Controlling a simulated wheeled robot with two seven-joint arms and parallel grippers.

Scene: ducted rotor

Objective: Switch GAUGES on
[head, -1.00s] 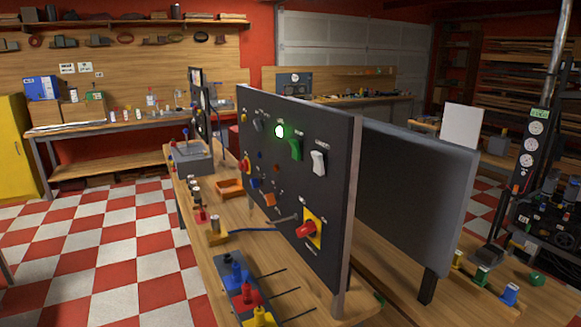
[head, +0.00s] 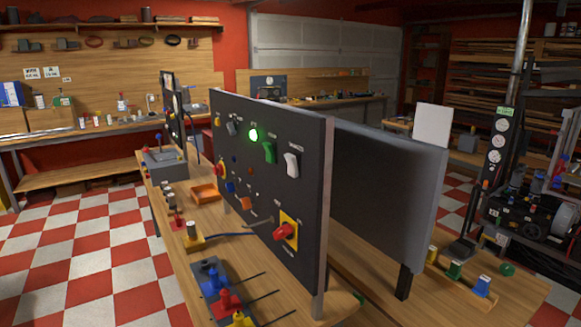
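A dark upright panel (head: 262,205) stands on the wooden bench and carries the switches. Along its upper part are a grey switch (head: 232,127), a lit green lamp (head: 253,135), a green rocker switch (head: 269,152) and a white rocker switch (head: 292,164). A red rotary knob (head: 283,231) on a yellow plate sits lower right. The labels are too small to read, so I cannot tell which switch is GAUGES or how it is set. Neither of my grippers is in view.
The wooden bench (head: 190,262) holds an orange tray (head: 205,194) and a grey block with blue, red and yellow knobs (head: 222,290) before the panel. A second dark panel (head: 385,190) stands behind. Checkered floor (head: 75,245) lies free at left.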

